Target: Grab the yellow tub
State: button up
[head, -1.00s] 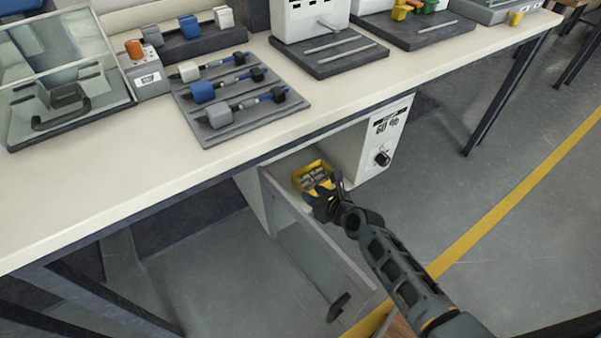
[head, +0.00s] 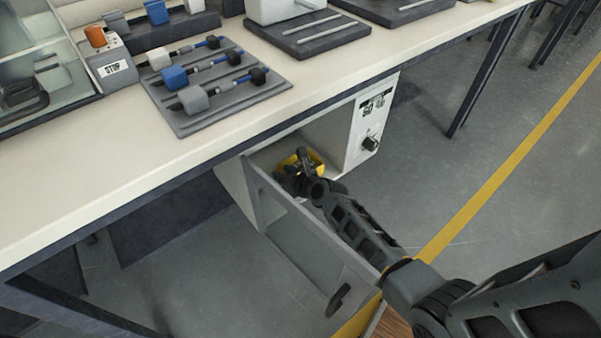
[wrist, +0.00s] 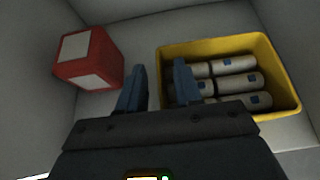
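The yellow tub (wrist: 291,98) is an open box with several white cylinders with blue marks lying in it. It sits inside an open compartment under the bench; in the head view the tub (head: 318,160) is mostly hidden behind my gripper (head: 298,160). I cannot tell whether the finger touches the wall.
A red box with white faces (wrist: 88,58) lies left of my gripper inside the compartment. The compartment's grey open door (head: 305,235) stands in front of it. A white panel with a dark knob (head: 368,125) is on the right. The bench top (head: 130,150) overhangs above.

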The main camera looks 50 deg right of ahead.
jog(key=shift+c, duration=0.4)
grip_shut()
jog(key=shift+r, duration=0.2)
